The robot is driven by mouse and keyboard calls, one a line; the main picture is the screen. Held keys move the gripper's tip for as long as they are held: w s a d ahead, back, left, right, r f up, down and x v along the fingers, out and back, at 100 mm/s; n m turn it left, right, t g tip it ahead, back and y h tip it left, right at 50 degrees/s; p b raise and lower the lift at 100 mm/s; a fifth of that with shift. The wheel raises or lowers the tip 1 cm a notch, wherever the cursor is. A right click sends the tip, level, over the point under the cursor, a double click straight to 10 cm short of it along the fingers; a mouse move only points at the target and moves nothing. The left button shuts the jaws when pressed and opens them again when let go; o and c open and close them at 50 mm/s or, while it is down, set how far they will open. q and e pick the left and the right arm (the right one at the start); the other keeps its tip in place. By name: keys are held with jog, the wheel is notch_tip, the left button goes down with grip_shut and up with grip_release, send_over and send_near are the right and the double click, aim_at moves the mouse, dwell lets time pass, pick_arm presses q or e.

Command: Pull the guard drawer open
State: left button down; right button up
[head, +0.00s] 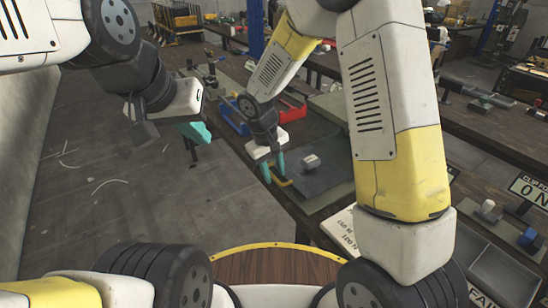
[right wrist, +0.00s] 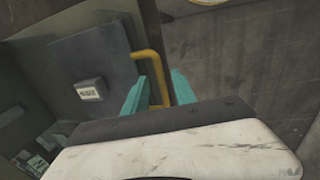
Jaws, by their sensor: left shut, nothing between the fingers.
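A flat dark grey panel (head: 325,178) with a small light block on it, seemingly the guard drawer, lies at the near end of the workbench. Its yellow bar handle (head: 284,183) is at the left edge. The right wrist view shows the panel (right wrist: 75,60) and the bent handle (right wrist: 149,58) more closely. My right gripper (head: 273,166) is at the handle. Its teal fingers (right wrist: 160,90) stand apart on either side of the yellow bar, with small gaps visible. My left gripper (head: 197,133) is shut and empty, over the floor left of the bench.
A red bin (head: 292,108) and a blue bin (head: 233,118) stand farther back on the bench. A white printed sheet (head: 343,232) and grey trays (head: 492,272) are at the near right. Open floor (head: 100,215) lies left of the bench.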

notch_tip(320, 180, up, 8)
jog(key=a, duration=0.1)
jog(key=shift+s+a+f, duration=0.15)
jog(key=shift+s+f, duration=0.05)
jog(key=shift+s, duration=0.15)
jog(key=s+d+r+m+t+y, duration=0.3)
jog(key=s+d+r+m+t, duration=0.2)
jog(key=s+d+r, duration=1.1)
jog(key=shift+s+d+r+m+y, duration=0.15)
jog(key=shift+s+r+m+y, duration=0.25)
jog(key=shift+s+m, duration=0.2)
dwell(1.1)
